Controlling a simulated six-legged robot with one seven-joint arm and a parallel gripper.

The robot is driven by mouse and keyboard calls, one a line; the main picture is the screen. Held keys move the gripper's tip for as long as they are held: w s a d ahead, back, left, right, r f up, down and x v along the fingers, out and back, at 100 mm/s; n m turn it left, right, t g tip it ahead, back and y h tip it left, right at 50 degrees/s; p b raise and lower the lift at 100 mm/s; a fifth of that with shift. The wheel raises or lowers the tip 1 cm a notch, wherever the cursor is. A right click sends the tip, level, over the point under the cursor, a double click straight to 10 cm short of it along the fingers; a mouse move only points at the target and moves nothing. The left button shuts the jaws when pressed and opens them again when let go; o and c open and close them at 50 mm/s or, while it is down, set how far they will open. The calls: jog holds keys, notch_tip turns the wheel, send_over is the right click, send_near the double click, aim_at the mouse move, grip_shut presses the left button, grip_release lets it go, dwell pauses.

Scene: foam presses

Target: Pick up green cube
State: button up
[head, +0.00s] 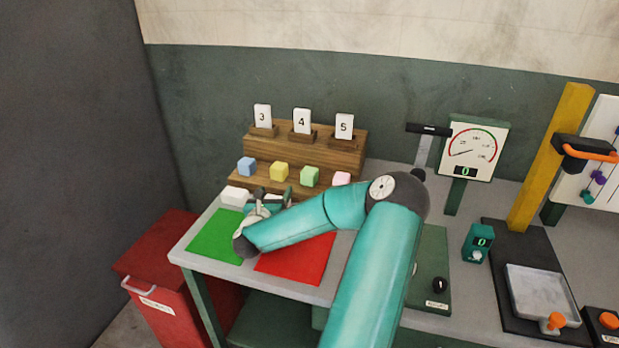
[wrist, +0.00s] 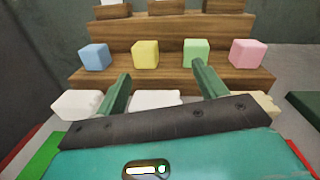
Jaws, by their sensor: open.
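The green cube (head: 309,176) sits on the lower step of a wooden stand (head: 348,159), between the yellow cube (head: 279,171) and the pink cube (head: 342,179). In the wrist view the green cube (wrist: 196,52) is right of centre, just beyond the right finger's tip. My gripper (head: 273,193) is open and empty, in front of the stand and to the left of the green cube. In the wrist view my gripper (wrist: 160,72) has its fingers apart, with the yellow cube (wrist: 146,54) seen between them.
A blue cube (head: 246,166) sits left of the yellow one. White blocks (head: 236,195) lie on the table before the stand. Number cards (head: 302,121) stand on the upper step. A green mat (head: 216,236) and red mat (head: 297,258) lie in front. A gauge (head: 472,147) stands right.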

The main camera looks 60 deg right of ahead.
jog(key=s+d+m+g, duration=0.2)
jog(key=s, duration=0.1)
jog(key=s+d+m+g, duration=0.1)
jog(key=s+m, duration=0.1)
jog(key=shift+d+f, duration=0.1)
jog(key=shift+f, duration=0.1)
send_near(309, 170)
jog(key=d, duration=0.3)
jog(key=shift+d+f, duration=0.2)
jog(key=shift+d, duration=0.15)
jog(key=shift+w+d, duration=0.2)
jog(key=shift+d, duration=2.95)
jog(key=c, duration=1.1)
jog(key=shift+o, duration=0.2)
